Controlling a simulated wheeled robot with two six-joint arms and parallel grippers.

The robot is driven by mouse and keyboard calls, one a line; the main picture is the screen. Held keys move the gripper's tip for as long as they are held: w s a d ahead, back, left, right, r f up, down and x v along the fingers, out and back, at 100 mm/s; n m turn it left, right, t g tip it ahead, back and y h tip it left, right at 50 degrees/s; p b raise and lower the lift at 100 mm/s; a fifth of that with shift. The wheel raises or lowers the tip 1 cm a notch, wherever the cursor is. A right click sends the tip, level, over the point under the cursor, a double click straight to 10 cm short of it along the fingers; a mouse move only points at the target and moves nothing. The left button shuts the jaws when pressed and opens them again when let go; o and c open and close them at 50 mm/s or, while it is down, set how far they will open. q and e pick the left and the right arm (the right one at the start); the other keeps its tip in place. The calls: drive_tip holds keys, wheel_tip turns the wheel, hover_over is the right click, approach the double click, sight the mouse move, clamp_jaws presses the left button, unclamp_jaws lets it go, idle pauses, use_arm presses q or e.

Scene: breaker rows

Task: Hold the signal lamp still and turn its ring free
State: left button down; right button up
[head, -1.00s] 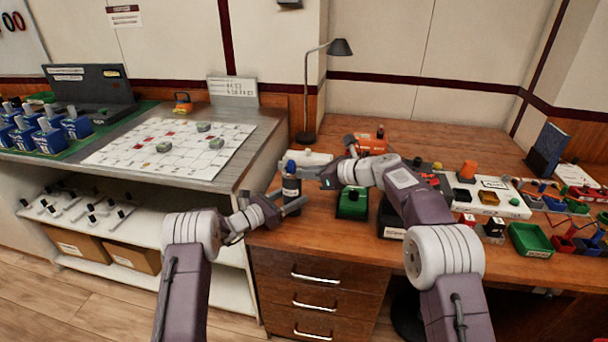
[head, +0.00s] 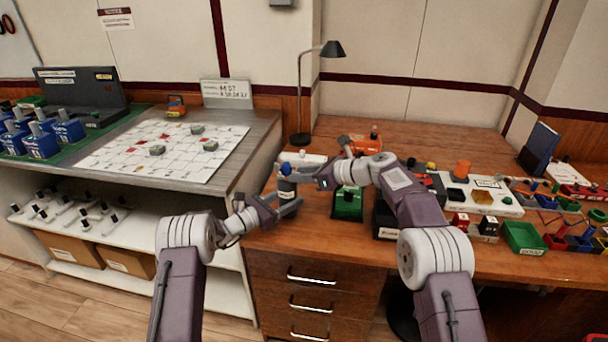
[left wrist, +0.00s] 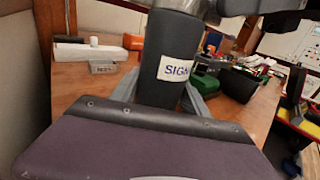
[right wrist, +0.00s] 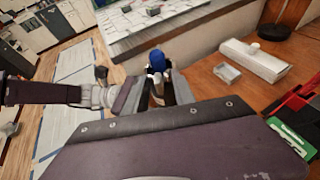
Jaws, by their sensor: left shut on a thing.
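The signal lamp (head: 287,188) is a dark upright cylinder with a blue top, near the wooden desk's left edge. Its white label shows in the left wrist view, where the dark body (left wrist: 172,50) stands between my fingers. My left gripper (head: 290,207) is shut on the lamp's body, low down. My right gripper (head: 304,170) is at the lamp's upper part, coming from the right. In the right wrist view its open fingers (right wrist: 160,88) stand on either side of the lamp, just below the blue top (right wrist: 157,60).
A green box (head: 347,204) stands close to the right of the lamp. A white block (head: 307,161) lies behind it, and a desk lamp (head: 302,100) stands farther back. Bins and parts crowd the right side. The grey bench (head: 236,150) is to the left.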

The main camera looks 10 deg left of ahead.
drive_tip(key=v, duration=1.2)
drive_tip(key=shift+f, duration=0.1)
wheel_tip(320, 180, down, 5)
drive_tip(key=s+d+m+t+y, duration=0.1)
drive_tip(key=s+t+y, duration=0.1)
drive_tip(key=t+y, duration=0.1)
drive_tip(key=x, duration=1.2)
clamp_jaws()
